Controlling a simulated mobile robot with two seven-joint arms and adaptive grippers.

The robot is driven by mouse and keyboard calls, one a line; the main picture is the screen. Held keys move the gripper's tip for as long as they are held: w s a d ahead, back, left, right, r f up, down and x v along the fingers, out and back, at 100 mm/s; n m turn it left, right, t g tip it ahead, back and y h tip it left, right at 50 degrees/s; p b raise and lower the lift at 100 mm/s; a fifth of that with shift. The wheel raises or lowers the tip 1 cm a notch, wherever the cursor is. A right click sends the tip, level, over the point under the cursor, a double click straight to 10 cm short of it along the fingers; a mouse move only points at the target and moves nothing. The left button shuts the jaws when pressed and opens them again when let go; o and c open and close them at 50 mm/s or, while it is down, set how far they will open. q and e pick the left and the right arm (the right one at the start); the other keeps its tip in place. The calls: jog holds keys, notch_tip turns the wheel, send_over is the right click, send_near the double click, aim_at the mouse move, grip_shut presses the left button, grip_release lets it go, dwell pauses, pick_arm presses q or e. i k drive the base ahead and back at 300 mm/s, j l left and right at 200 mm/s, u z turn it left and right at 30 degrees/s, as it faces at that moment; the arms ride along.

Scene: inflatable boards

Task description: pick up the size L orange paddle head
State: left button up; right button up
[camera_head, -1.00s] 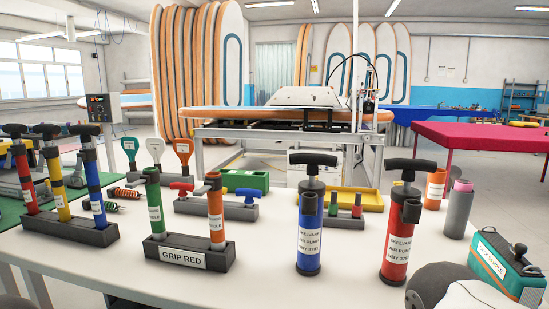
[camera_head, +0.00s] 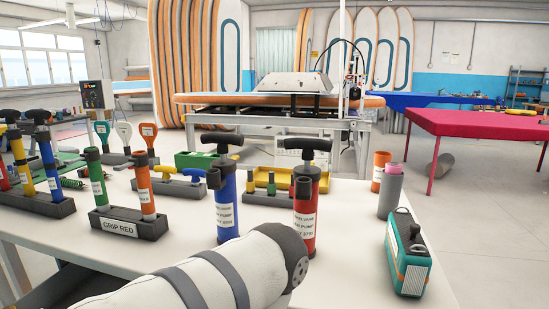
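The orange one (camera_head: 148,130) is the rightmost, beside a paler one (camera_head: 124,132) and a teal one (camera_head: 102,128). Each has a small white label, too small to read, so I cannot tell the size. Neither gripper is in view. A white arm link of mine with dark bands crosses the bottom of the picture.
A blue air pump (camera_head: 226,208) and a red air pump (camera_head: 305,212) stand in the table's middle. A teal case (camera_head: 408,262), a grey cylinder (camera_head: 390,190) and an orange cup (camera_head: 379,172) are at the right. Coloured pumps in a rack (camera_head: 42,205) stand at the left.

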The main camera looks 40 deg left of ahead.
aim_at(149, 132)
jog(key=i+l+z, duration=0.45)
jog(key=l, duration=0.3)
jog(key=i+l+z, duration=0.4)
jog(key=i+l, duration=0.15)
jog(key=i, duration=0.2)
jog(key=i+j+u, duration=0.2)
jog(key=i+u, duration=1)
jog(key=i, duration=0.15)
jog(key=i+l+u, duration=0.35)
jog(key=i+u, duration=0.15)
jog(key=i, duration=0.45)
jog(key=i+u, duration=0.2)
jog(key=i, duration=0.4)
jog(key=i+l+u, duration=0.15)
jog(key=i, duration=0.45)
jog(key=i+l+u, duration=0.15)
jog(key=i, duration=0.45)
jog(key=i+j+u, duration=0.25)
jog(key=u, duration=0.25)
jog(key=i+u, duration=0.85)
jog(key=u, duration=0.15)
jog(key=i+l+u, duration=0.15)
jog(key=i+u, duration=0.35)
jog(key=k, duration=0.1)
